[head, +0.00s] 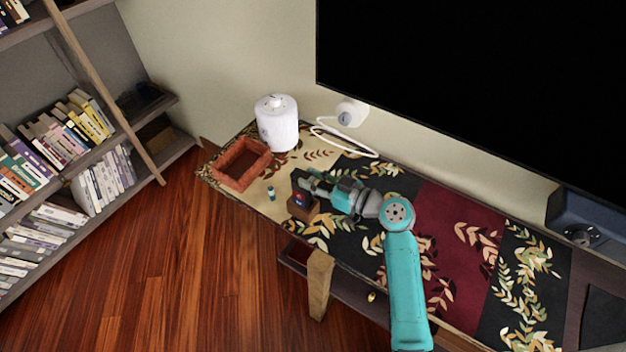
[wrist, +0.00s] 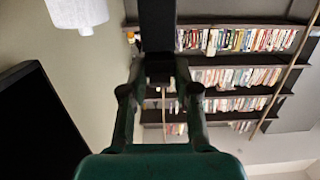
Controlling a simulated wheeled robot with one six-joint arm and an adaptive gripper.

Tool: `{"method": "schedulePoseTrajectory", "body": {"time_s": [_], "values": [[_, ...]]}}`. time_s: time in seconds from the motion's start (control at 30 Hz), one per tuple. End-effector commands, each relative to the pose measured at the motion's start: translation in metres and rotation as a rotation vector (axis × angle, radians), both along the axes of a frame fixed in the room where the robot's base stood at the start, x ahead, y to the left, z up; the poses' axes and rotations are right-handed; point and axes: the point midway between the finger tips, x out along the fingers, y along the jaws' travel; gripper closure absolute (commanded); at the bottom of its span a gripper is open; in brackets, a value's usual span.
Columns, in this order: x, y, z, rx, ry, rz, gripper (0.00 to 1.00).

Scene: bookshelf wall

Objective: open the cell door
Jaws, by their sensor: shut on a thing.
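My gripper (head: 318,188) is over the cabinet top, reaching to the left. In the wrist view my gripper (wrist: 160,82) is shut on a dark piece (wrist: 158,68), and a black bar rises from it. I cannot tell whether this piece is the cell door. A small brown box (head: 302,211) with a red and blue patch sits directly below the fingertips. The gripper hides part of it, and no door can be made out clearly. A small teal and white cylinder (head: 271,193) stands apart to the left of the box.
An orange-brown open tray (head: 241,163) and a white canister (head: 277,122) stand at the cabinet's left end. A white cable (head: 345,141) lies behind my arm. A large black screen (head: 480,80) is on the wall.

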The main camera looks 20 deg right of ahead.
Motion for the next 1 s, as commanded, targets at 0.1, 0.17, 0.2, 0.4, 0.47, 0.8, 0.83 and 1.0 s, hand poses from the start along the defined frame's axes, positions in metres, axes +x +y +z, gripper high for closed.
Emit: {"method": "schedulePoseTrajectory", "body": {"time_s": [0.1,0.17,0.2,0.4,0.47,0.8,0.83,1.0], "values": [[0.0,0.0,0.0,-0.002,0.003,-0.001,1.0],[0.0,0.0,0.0,-0.003,0.003,-0.002,1.0],[0.0,0.0,0.0,-0.002,0.002,-0.002,1.0],[0.0,-0.001,0.0,-0.003,0.002,-0.002,0.54],[0.0,0.0,0.0,-0.003,0.002,-0.002,0.54],[-0.009,-0.008,0.001,-0.001,0.003,-0.004,0.54],[-0.012,-0.01,0.002,-0.002,0.002,-0.004,0.54],[-0.037,-0.03,0.006,-0.002,0.002,-0.006,0.54]]}}
